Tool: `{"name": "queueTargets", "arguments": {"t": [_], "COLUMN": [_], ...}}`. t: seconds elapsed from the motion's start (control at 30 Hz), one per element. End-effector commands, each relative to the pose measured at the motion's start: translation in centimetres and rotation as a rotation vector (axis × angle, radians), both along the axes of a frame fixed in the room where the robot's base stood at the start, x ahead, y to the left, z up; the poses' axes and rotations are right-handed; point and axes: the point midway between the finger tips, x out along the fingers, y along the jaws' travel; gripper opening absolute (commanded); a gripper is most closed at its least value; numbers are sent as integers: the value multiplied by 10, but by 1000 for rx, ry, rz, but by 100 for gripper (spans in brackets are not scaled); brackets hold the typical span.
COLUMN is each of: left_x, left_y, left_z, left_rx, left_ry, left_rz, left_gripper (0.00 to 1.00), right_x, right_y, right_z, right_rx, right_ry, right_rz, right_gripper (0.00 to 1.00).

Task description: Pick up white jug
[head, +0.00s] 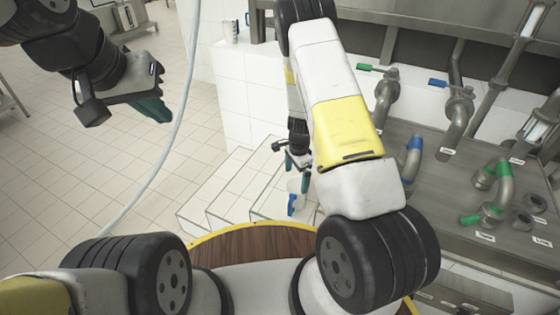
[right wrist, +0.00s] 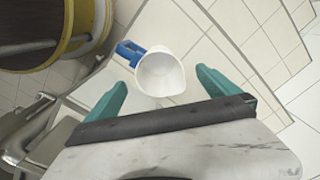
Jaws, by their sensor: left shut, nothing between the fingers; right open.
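The white jug (head: 295,186) with a blue handle (head: 291,205) stands on white tiled steps, below my right gripper in the head view. My right gripper (head: 297,172) is open and partly hidden by my own arm. In the right wrist view the white jug (right wrist: 161,74) shows its open rim, with the blue handle (right wrist: 128,52) toward the upper left. The jug appears between the two teal fingertips, with visible gaps on both sides and no contact. My left gripper (head: 152,108) is shut and empty over the floor at the upper left.
White tiled steps (head: 222,196) lie below my right arm. A metal counter (head: 400,150) with pipes and green and blue valves fills the right side. A pale hose (head: 186,100) hangs between my arms. A small container (head: 230,32) stands on the tiled wall at the back.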

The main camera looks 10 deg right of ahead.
Motion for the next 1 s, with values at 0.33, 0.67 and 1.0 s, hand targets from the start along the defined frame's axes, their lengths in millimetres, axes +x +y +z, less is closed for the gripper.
{"name": "queueTargets", "arguments": {"t": [0.33, 0.67, 1.0], "left_x": [-9, -9, -9], "left_y": [-2, -2, -2], "left_z": [-5, -5, -5], "left_rx": [-21, -20, -20], "left_ry": [6, 5, 5], "left_rz": [18, 17, 17], "left_gripper": [0, 0, 0], "right_x": [-3, -3, -2], "right_y": [-4, -8, -7], "right_z": [-42, -87, -96], "right_rx": [-19, -18, -18], "right_ry": [14, 15, 12], "right_rz": [-27, -26, -25], "right_gripper": [100, 100, 100]}}
